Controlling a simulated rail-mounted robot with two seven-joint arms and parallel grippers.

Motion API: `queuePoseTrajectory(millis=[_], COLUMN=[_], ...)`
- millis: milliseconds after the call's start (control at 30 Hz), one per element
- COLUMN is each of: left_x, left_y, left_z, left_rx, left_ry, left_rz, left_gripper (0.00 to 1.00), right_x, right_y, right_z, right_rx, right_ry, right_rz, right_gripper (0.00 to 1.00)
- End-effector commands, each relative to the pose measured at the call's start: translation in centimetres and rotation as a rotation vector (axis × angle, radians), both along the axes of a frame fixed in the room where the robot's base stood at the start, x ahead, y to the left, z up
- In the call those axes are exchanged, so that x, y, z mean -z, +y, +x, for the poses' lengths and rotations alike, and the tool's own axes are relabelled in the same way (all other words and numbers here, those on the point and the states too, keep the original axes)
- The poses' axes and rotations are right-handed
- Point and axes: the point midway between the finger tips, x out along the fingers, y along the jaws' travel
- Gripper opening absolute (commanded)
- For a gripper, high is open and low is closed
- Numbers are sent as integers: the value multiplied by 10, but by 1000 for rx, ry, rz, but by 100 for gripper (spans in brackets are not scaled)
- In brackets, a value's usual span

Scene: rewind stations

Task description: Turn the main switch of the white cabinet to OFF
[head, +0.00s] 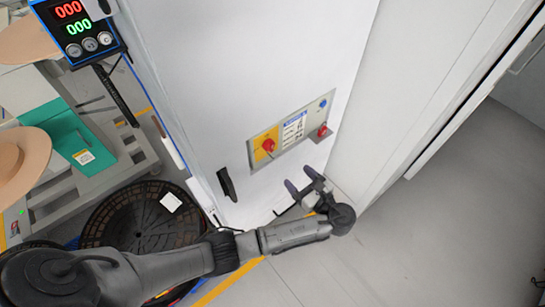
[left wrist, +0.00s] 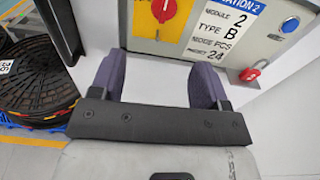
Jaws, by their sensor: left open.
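The white cabinet (head: 250,70) stands upright in the middle of the head view, with a beige control panel on its face. The main switch is a red rotary knob on a yellow plate (head: 266,146); in the left wrist view the red knob (left wrist: 163,10) shows at the top edge, partly cut off. My left gripper (head: 303,188) is open and empty, below the panel and apart from the switch. In the left wrist view its two purple-grey fingers (left wrist: 160,80) stand apart, with the white cabinet face between them. My right gripper is not in view.
The panel also carries a label (head: 293,129), a blue button (head: 323,103) and a red padlock-like part (left wrist: 250,74). A black handle (head: 227,184) sticks out left of the panel. A black reel (head: 145,215) stands at the lower left. Grey floor (head: 450,220) is free at right.

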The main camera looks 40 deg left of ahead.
Motion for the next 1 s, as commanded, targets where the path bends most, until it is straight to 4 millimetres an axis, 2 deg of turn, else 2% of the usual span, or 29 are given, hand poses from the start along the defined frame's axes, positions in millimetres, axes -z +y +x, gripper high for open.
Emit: queuePoseTrajectory(millis=[33, 167, 267, 700, 1000], left_x=[3, 0, -1, 0, 0], left_y=[0, 4, 15, 93, 126], left_z=[4, 8, 10, 25, 31], left_rx=[-3, -8, -10, -10, -8], left_ry=[6, 21, 23, 23, 23], left_rz=[25, 57, 65, 61, 59], left_gripper=[69, 69, 69, 69, 69], right_x=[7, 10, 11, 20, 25], right_y=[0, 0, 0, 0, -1], right_z=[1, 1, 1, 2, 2], right_rx=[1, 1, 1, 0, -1], right_ry=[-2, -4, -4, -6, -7], right_rz=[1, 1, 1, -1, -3], right_gripper=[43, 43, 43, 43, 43])
